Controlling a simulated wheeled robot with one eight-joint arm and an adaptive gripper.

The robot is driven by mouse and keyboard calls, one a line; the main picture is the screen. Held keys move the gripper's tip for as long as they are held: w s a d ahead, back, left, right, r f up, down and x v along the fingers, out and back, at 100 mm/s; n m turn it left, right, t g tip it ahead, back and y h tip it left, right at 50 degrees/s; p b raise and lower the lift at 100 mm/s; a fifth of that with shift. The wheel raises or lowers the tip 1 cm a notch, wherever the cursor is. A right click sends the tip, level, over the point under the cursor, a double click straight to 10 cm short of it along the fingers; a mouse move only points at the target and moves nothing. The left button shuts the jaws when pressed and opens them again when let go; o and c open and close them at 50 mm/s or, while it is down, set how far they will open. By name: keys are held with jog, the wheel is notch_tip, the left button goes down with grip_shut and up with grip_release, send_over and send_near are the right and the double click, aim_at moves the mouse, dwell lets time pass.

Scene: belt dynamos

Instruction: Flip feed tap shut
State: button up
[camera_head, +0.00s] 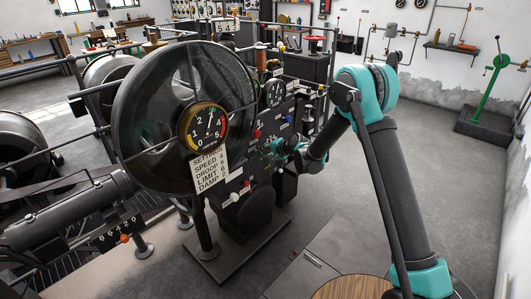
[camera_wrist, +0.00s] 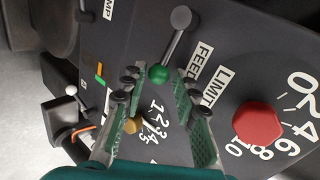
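The feed tap (camera_wrist: 172,46) shows in the wrist view as a grey lever with a round grey hub at the top and a green ball at its lower end. The label FEED (camera_wrist: 205,56) is beside it on the dark panel. My gripper (camera_wrist: 160,78) is open, with the green ball between its fingertips and a gap visible on both sides. I cannot tell how far the fingertips are from the panel. In the head view my gripper (camera_head: 276,147) is at the panel's face, small and partly hidden by my wrist. The tap cannot be made out there.
A red knob (camera_wrist: 258,123) with a LIMIT scale is right of the fingers. A brass pointer (camera_wrist: 133,125) with a small number scale lies between the fingers. A white-tipped lever (camera_wrist: 72,91) is at left. The large flywheel (camera_head: 150,120) stands left of my arm.

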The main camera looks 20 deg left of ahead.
jog(key=v, duration=1.2)
jog(key=shift+s+d+r, duration=0.1)
